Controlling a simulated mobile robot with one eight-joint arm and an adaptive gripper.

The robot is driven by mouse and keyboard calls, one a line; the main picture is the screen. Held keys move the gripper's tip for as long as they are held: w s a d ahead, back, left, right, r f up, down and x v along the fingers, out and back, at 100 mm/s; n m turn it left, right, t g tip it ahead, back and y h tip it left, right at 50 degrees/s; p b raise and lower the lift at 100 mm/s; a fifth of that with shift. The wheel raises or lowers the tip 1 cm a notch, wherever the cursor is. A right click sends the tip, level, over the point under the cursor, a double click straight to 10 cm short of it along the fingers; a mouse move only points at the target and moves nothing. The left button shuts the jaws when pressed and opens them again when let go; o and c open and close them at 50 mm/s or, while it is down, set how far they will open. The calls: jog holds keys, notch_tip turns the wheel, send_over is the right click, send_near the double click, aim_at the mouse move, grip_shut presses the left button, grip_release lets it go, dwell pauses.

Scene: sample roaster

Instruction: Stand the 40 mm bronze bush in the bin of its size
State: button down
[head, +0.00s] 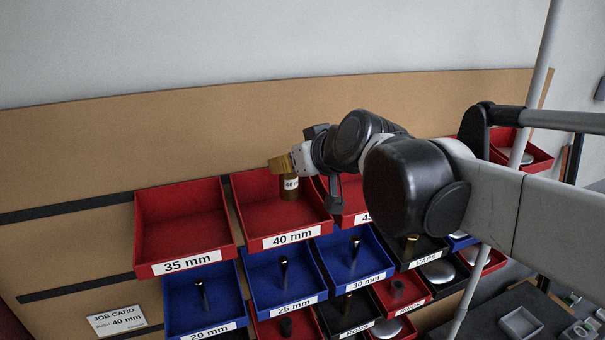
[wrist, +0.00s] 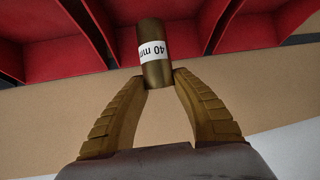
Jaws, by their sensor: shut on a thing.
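The bronze bush (head: 290,187) is a short upright cylinder with a white size label. In the wrist view the bush (wrist: 155,70) shows a label reading 40 mm, upside down in that picture. My gripper (head: 282,164) is shut on the bush near its top end; the two ribbed fingers (wrist: 161,82) also show in the wrist view. The bush appears over the back part of the red 40 mm bin (head: 262,212). I cannot tell whether its lower end touches the bin floor. The rest of that bin looks empty.
The red 35 mm bin (head: 185,218) at left is empty. The red bin at right (head: 352,213) is partly hidden by my arm. Blue bins (head: 270,275) below hold dark upright pieces. A job card (head: 117,320) reading 40 mm is at lower left.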

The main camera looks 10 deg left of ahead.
aim_at(282, 187)
jog(key=shift+s+a+f, duration=0.2)
jog(key=shift+a+f, duration=0.05)
jog(key=shift+a, duration=0.2)
jog(key=shift+s+a+f, duration=0.2)
jog(key=shift+a+f, duration=0.05)
jog(key=shift+a, duration=0.15)
jog(key=shift+a+f+p, duration=0.1)
jog(key=shift+f+p, duration=0.35)
jog(key=shift+f, duration=1.65)
jog(key=shift+f, duration=0.2)
jog(key=c, duration=1.1)
grip_release()
